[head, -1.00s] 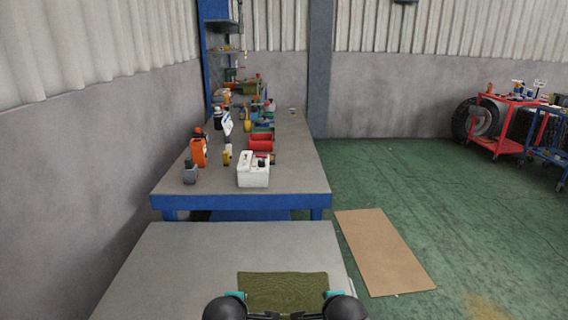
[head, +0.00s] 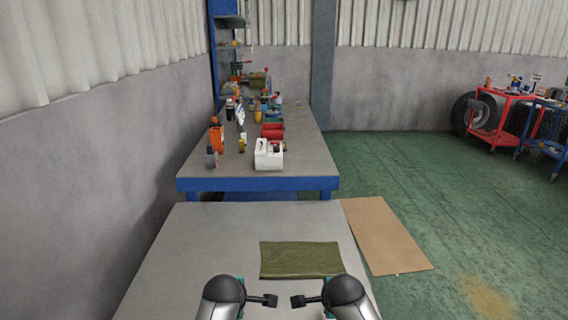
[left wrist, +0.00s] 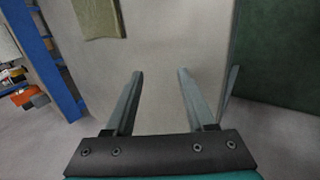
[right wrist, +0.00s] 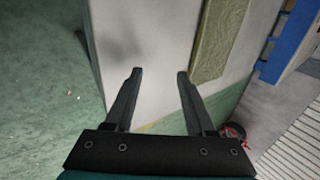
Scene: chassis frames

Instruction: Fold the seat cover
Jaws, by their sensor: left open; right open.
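The olive-green seat cover (head: 301,259) lies flat as a rectangle on the near grey table, close to its right side. Part of it also shows at the top of the left wrist view (left wrist: 98,17) and along the upper right of the right wrist view (right wrist: 215,45). My left gripper (head: 270,300) and my right gripper (head: 297,301) face each other just on the near side of the cover, apart from it. In the wrist views, the left fingers (left wrist: 160,75) and the right fingers (right wrist: 160,72) are spread and empty.
The near grey table (head: 190,255) is bare left of the cover. A blue-edged workbench (head: 285,184) behind it carries a white canister (head: 269,156), an orange bottle (head: 216,138) and several other items. A brown board (head: 388,235) lies on the green floor at right.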

